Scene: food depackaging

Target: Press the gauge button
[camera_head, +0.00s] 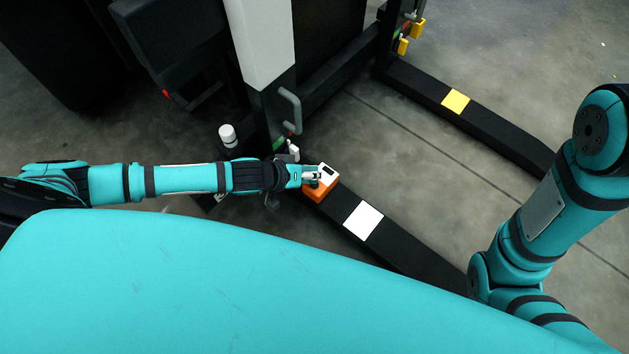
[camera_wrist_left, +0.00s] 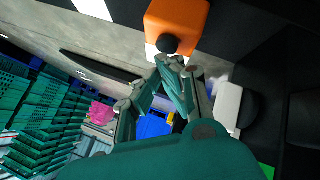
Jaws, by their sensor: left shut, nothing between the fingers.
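The gauge is a small orange and white box (camera_head: 322,185) with a dark display, at the black machine leg in the head view. In the left wrist view the orange housing (camera_wrist_left: 180,20) is at the top, with a round black button (camera_wrist_left: 167,44) on its near white part. My left gripper (camera_head: 313,179) is over the gauge's left side in the head view. In the left wrist view my left gripper (camera_wrist_left: 170,62) is shut and empty, its fingertips right at the button; I cannot tell whether they touch it. My right gripper is out of view.
A white square (camera_head: 363,220) marks the black leg beside the gauge. A grey handle (camera_head: 291,108) and a white-capped post (camera_head: 228,135) stand near my left arm. A second leg with a yellow square (camera_head: 455,101) lies farther right. Bare concrete floor lies between.

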